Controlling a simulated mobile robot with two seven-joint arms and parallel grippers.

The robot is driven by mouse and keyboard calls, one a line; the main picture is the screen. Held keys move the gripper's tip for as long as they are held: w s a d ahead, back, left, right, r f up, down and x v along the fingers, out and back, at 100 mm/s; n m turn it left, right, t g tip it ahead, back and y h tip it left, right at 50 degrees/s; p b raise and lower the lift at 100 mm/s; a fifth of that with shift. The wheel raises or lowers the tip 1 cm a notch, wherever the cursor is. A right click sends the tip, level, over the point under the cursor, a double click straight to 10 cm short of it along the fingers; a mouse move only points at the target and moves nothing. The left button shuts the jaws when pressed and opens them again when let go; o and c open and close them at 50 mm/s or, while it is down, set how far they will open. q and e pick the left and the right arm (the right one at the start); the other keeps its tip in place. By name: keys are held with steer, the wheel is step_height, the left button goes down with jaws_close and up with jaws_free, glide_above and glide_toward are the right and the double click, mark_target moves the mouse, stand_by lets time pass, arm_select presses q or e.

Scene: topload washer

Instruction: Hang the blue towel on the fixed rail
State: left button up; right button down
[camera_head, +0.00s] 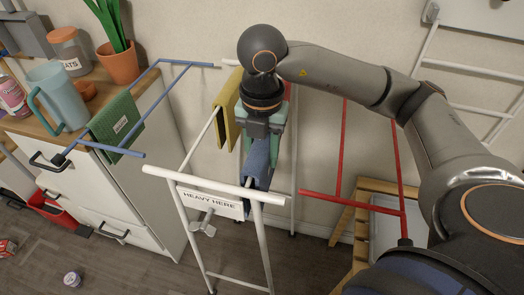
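The blue towel (257,165) hangs in folds near the right side of the white rack (200,181), directly below my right gripper (262,133). The gripper points down at the towel's top; its fingertips are mostly hidden, so I cannot tell whether they hold the cloth. I also cannot tell whether the towel rests on a bar. The white rack has a front bar and a sign reading "HEAVY HERE" (211,201). Which rail is the fixed one is not clear. My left gripper is not in view.
A yellow towel (227,108) and a teal towel (280,125) hang close by. A blue rail (175,80) with a green towel (117,125) is at left, by the cabinet. A red rail (350,201) stands at right. White bars (470,68) are on the right wall.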

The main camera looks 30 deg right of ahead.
steer(key=shift+c, duration=2.1)
jaws_free()
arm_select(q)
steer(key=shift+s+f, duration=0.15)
arm_select(e)
steer(key=shift+o, duration=0.3)
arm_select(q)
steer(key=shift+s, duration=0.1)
arm_select(e)
steer(key=shift+r, duration=0.1)
step_height(320, 180, up, 11)
steer(key=p, duration=0.3)
steer(key=shift+r, duration=0.6)
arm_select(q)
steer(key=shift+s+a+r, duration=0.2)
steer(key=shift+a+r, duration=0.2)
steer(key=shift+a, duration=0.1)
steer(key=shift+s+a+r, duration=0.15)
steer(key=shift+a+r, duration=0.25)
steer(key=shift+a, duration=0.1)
